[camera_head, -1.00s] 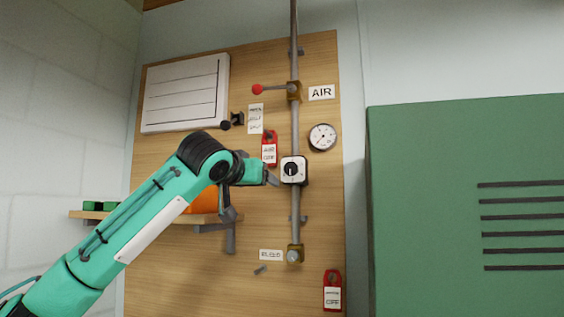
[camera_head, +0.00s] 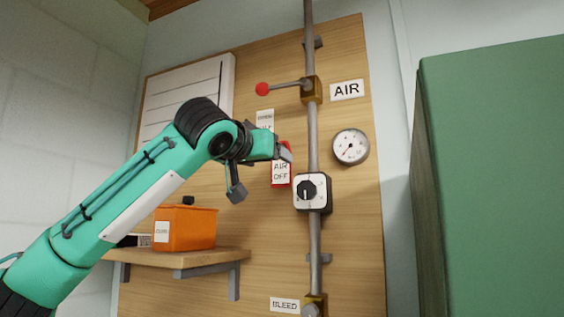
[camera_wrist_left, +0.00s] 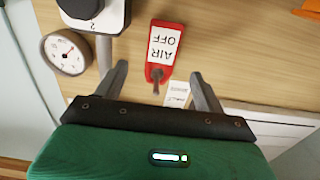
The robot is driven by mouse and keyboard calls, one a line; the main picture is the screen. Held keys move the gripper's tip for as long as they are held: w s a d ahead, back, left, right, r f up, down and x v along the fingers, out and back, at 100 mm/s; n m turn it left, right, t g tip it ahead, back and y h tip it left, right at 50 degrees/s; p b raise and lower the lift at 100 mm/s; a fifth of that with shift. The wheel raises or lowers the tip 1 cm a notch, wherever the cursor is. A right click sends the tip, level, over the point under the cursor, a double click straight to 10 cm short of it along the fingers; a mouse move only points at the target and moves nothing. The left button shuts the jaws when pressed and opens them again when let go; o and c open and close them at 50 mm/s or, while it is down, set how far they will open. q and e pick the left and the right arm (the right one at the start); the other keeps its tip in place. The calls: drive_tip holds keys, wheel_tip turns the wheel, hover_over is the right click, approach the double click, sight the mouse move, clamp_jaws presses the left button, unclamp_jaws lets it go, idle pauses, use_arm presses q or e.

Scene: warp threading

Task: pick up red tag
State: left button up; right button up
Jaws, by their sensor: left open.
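The red tag (camera_head: 281,172), with a white "AIR OFF" label, hangs on the wooden board just left of the vertical pipe. In the left wrist view the red tag (camera_wrist_left: 163,50) hangs on a peg and appears upside down, between and beyond my open fingers. My left gripper (camera_head: 284,153) is in front of the tag's upper part and hides some of it. In the left wrist view my left gripper (camera_wrist_left: 160,84) is open and empty, one finger on each side of the peg. My right gripper is not in view.
The pipe (camera_head: 313,130) carries a red-knobbed valve lever (camera_head: 285,86) and a black-and-white dial box (camera_head: 311,191) close to the tag. A gauge (camera_head: 351,147) is to the right. An orange bin (camera_head: 185,229) stands on a shelf (camera_head: 195,257). A green cabinet (camera_head: 495,180) fills the right.

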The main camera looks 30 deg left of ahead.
sight(281, 166)
use_arm(q)
drive_tip(key=w+p, duration=0.1)
drive_tip(key=w, duration=0.2)
drive_tip(key=shift+a+r, duration=0.1)
drive_tip(key=shift+r, duration=0.05)
drive_tip(key=w, duration=0.1)
drive_tip(key=w+p, duration=0.2)
drive_tip(key=w, duration=0.1)
drive_tip(key=shift+a, duration=0.3)
drive_tip(key=shift+w+p, duration=0.3)
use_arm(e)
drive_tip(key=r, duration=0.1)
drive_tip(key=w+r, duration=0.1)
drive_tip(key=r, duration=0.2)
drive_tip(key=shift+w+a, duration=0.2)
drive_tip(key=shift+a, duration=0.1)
use_arm(q)
drive_tip(key=shift+s, duration=0.1)
drive_tip(key=shift+c, duration=0.4)
